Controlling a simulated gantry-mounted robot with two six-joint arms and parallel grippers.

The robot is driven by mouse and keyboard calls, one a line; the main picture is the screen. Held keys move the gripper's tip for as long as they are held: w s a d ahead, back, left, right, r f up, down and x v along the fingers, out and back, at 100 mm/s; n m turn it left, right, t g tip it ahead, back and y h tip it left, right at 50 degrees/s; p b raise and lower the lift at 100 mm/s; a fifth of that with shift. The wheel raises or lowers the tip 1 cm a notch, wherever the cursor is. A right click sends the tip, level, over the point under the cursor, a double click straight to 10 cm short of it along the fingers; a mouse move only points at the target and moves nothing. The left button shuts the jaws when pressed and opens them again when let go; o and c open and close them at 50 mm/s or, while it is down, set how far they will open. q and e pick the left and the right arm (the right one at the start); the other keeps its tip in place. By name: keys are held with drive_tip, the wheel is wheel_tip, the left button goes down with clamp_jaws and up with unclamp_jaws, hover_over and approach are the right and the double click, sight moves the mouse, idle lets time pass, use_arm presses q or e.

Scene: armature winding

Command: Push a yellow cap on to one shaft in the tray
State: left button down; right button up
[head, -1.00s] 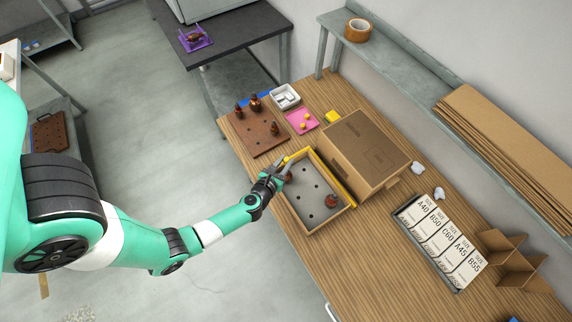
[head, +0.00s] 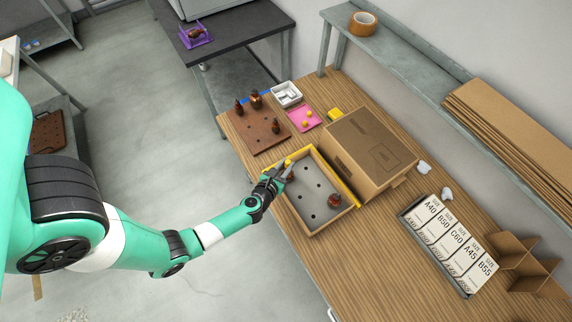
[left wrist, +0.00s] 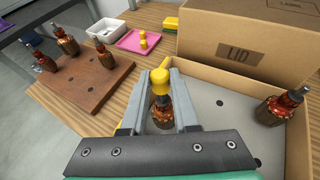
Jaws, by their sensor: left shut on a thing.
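The tray (head: 333,221) is a cardboard box with a grey insert with holes. It holds two copper-brown armatures. One armature (left wrist: 162,114) stands under my left gripper, and the other (head: 334,200) stands near the tray's right end with its dark shaft bare. My left gripper (left wrist: 160,88) is shut on a yellow cap (left wrist: 160,80), pointing down over the first armature. The cap lines up with that armature's top and hides its shaft end, so I cannot tell how far it is on. My right gripper is not in view.
A closed cardboard box (head: 366,152) marked LID stands right behind the tray. A brown board (head: 262,137) with several armatures lies to the left. A pink mat (head: 302,118) holds two yellow caps, beside a white bin (head: 286,95). Size-labelled boxes (head: 450,240) stand to the right.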

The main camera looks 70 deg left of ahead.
use_arm(q)
drive_tip(key=shift+f+b, duration=1.2)
drive_tip(key=shift+b, duration=0.05)
drive_tip(key=shift+f, duration=0.15)
drive_tip(key=c, duration=0.6)
unclamp_jaws()
drive_tip(key=p+v, duration=0.1)
drive_tip(key=v, duration=1)
drive_tip(key=shift+s+d+p, duration=0.2)
drive_tip(key=shift+s+p, duration=0.05)
drive_tip(key=shift+p, duration=0.05)
